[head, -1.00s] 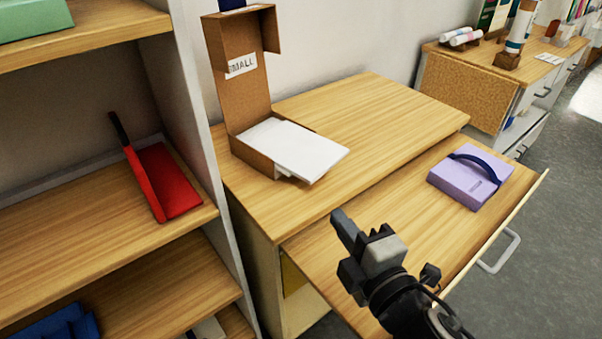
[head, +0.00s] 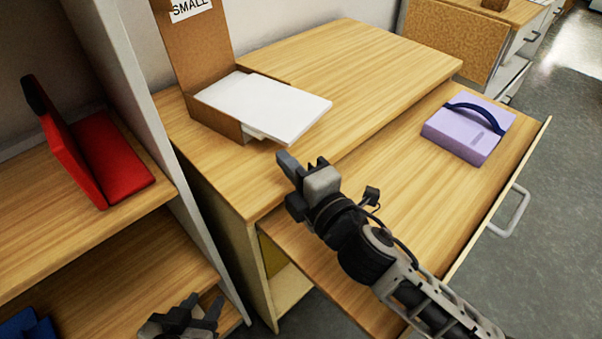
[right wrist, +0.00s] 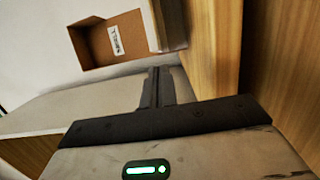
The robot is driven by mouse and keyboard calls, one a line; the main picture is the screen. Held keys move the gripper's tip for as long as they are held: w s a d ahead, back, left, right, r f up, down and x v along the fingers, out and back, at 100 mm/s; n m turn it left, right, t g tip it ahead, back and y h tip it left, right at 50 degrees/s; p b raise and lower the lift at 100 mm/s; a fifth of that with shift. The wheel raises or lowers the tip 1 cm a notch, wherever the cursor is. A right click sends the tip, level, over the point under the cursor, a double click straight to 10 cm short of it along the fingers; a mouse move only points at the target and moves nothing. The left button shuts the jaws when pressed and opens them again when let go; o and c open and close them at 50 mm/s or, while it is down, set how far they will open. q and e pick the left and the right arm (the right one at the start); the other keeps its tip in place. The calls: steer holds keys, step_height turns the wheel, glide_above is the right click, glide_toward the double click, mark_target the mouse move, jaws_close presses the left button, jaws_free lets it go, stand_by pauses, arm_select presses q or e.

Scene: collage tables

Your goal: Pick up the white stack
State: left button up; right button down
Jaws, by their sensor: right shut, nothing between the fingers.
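The white stack (head: 272,104) lies in the low tray of an upright cardboard box (head: 200,45) labelled SMALL, on the wooden desk top. Its front right end sticks out past the tray's edge. My right gripper (head: 288,170) is shut and empty, a little in front of and below the stack's near corner, apart from it. In the right wrist view the shut fingers (right wrist: 155,88) point toward the box (right wrist: 108,42); I cannot clearly make out the stack there. My left gripper (head: 190,318) shows at the bottom edge, low by the shelf, its fingers apart and empty.
A lilac box (head: 470,125) with a dark blue strap sits on the pulled-out lower surface (head: 400,180). A red holder (head: 100,160) stands on the left shelf, with a white upright panel between shelf and desk. The desk top (head: 370,65) right of the stack is clear.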

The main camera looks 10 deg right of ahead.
mark_target(285, 145)
steer(key=shift+x, duration=1.9)
steer(key=shift+w+d+p, duration=0.1)
steer(key=shift+d+p, duration=0.4)
steer(key=shift+d, duration=0.6)
